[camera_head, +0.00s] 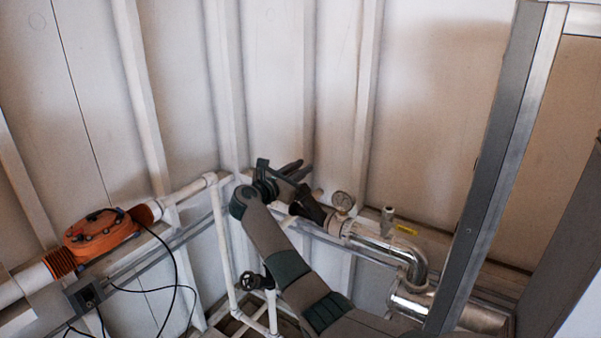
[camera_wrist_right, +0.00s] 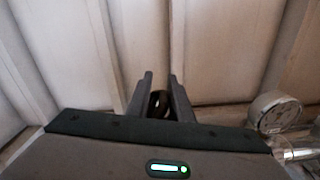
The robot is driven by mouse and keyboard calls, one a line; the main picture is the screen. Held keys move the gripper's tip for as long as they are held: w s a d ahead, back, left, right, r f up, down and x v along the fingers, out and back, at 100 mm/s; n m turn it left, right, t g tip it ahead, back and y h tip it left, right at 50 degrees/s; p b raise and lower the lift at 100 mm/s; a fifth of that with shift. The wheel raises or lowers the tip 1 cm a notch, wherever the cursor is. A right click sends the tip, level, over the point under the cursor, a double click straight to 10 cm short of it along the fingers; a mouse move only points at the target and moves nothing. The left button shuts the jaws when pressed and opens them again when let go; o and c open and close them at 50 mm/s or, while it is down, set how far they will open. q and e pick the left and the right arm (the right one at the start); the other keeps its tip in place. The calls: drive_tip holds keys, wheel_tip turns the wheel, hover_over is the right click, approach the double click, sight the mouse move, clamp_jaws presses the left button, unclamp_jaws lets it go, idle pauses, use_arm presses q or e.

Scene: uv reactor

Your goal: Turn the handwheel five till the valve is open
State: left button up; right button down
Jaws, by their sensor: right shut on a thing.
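My right gripper (camera_head: 299,169) is at the pipe run near the wall corner, at the end of my grey arm. In the right wrist view its two dark fingers (camera_wrist_right: 159,88) are closed on a dark, rounded piece (camera_wrist_right: 158,104), which looks like part of a handwheel rim. Most of that piece is hidden by the fingers and wrist, and I cannot read a number on it. How far the valve is open cannot be told. A second small black handwheel (camera_head: 254,281) sits lower on the white pipework, left of my arm. My left gripper is not in view.
A pressure gauge (camera_head: 342,201) stands on the pipe right of the gripper; it also shows in the wrist view (camera_wrist_right: 276,113). Shiny metal pipe (camera_head: 385,244) runs right. An orange housing (camera_head: 101,232) with black cables is at left. A grey metal post (camera_head: 497,170) rises at right.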

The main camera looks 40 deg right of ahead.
drive_tip(key=shift+w+d+f+n+t+y+p, duration=0.1)
drive_tip(key=shift+w+f+n+t+y+p, duration=0.15)
drive_tip(key=shift+n+t+y+p, duration=0.55)
drive_tip(key=shift+w+d+f+n+t+y+p, duration=0.15)
drive_tip(key=shift+f+n+y+p, duration=0.25)
drive_tip(key=shift+y, duration=0.85)
drive_tip(key=shift+w+a+f+n+t+y+p, duration=0.1)
drive_tip(key=shift+w+f+n+t+y+p, duration=0.15)
drive_tip(key=shift+n+t+y+p, duration=0.55)
drive_tip(key=shift+g+y, duration=0.25)
drive_tip(key=shift+g, duration=0.1)
drive_tip(key=c, duration=1.7)
unclamp_jaws()
drive_tip(key=shift+d+r, duration=0.1)
drive_tip(key=shift+r, duration=0.05)
